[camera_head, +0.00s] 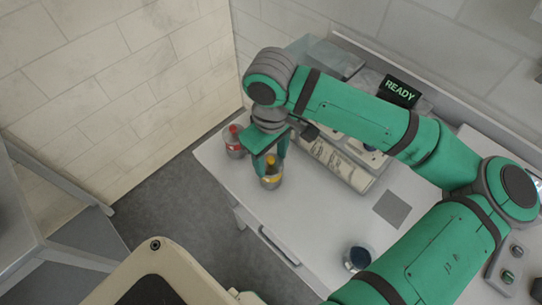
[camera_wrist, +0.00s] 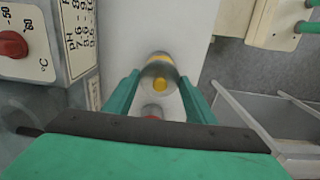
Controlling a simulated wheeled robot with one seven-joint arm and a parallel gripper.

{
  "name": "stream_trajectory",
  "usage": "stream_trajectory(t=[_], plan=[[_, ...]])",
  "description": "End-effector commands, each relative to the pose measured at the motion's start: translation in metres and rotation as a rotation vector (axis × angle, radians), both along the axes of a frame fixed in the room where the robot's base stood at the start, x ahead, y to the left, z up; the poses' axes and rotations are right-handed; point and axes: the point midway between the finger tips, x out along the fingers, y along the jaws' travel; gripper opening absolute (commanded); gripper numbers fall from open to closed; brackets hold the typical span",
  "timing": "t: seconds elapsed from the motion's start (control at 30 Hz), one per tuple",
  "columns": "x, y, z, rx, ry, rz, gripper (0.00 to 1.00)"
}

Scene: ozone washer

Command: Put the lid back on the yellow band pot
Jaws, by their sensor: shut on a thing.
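The yellow band pot (camera_head: 271,183) is a small silvery pot with a yellow band, standing near the left front edge of the white worktop. My gripper (camera_head: 270,164) points down over the pot. Its green fingers (camera_wrist: 160,77) are shut on the lid, one on each side. The lid is in line with the pot, at or just above its top. I cannot tell whether it touches the rim.
A pot with red parts (camera_head: 235,142) stands close behind-left of the yellow one, and also shows in the wrist view (camera_wrist: 152,111). A dark blue-topped pot (camera_head: 358,257) is at the front. A labelled machine (camera_head: 335,163) stands to the right; a grey square (camera_head: 392,209) lies on the worktop.

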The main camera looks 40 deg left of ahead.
Motion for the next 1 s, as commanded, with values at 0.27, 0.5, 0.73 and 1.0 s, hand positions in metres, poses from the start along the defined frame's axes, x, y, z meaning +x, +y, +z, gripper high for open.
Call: stream_trajectory(t=[0.27,0.5,0.73,1.0], plan=[[-0.0004,0.0002,-0.0005,0.000,0.001,0.000,0.29],[-0.0004,0.0002,-0.0004,0.001,0.001,0.000,0.72],[-0.0003,0.0001,-0.0005,0.000,0.001,0.000,0.91],[-0.0003,0.0002,-0.0003,0.000,0.001,0.000,0.91]])
